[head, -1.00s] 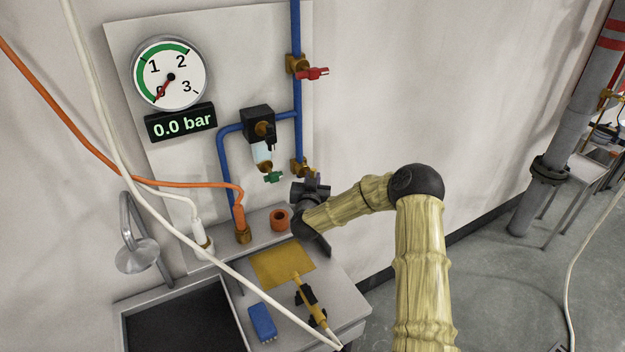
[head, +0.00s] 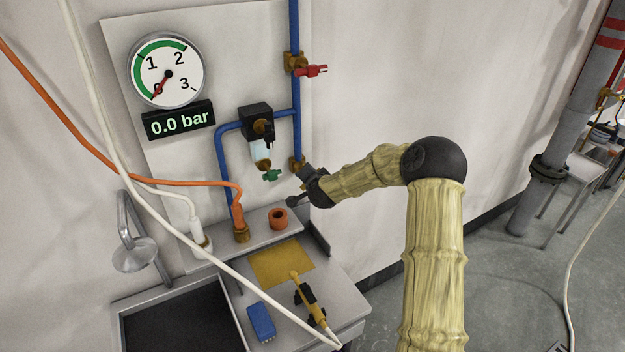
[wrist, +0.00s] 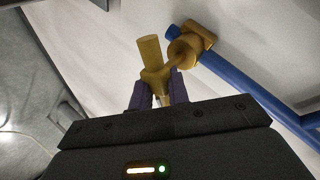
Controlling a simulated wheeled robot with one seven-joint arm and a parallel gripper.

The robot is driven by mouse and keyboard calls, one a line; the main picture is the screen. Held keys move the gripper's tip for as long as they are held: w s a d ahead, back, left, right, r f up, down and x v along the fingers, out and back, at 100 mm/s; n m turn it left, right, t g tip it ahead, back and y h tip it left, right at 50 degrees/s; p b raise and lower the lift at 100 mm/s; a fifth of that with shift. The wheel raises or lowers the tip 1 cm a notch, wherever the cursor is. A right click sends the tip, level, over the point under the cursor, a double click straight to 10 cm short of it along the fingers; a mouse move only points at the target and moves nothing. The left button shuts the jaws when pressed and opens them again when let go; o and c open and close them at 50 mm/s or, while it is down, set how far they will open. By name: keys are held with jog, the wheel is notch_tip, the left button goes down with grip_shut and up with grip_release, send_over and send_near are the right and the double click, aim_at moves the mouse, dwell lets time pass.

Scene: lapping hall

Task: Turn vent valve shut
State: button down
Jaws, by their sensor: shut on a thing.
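The vent valve is a brass fitting at the lower end of the blue pipe; its brass body (head: 297,163) shows just above my gripper in the head view. In the wrist view its brass part (wrist: 152,62) stands between and beyond my fingers, joined to a brass collar on the blue pipe. My gripper (wrist: 159,92) is shut on the valve, with one dark finger on each side of the brass. In the head view my gripper (head: 307,178) is tilted; its fingertips and the valve's handle are hard to make out there.
A red-handled valve (head: 312,70) sits higher on the pipe. A green-handled drain (head: 271,175) is close left of my gripper. The gauge (head: 167,72) points near zero; the display (head: 179,120) reads 0.0 bar. An orange ring (head: 278,219) stands on the ledge below.

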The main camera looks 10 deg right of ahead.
jog(key=m+y+b, duration=0.1)
jog(key=m+g+y+b, duration=0.1)
jog(key=m+y, duration=0.1)
jog(key=shift+d+f+b, duration=0.15)
jog(key=shift+f+b, duration=0.15)
jog(key=shift+m+g+y+b, duration=0.5)
jog(key=c, duration=1.4)
grip_release()
jog(key=shift+r, duration=0.1)
jog(key=b+v, duration=0.5)
jog(key=v, duration=1.2)
jog(key=shift+s, duration=0.15)
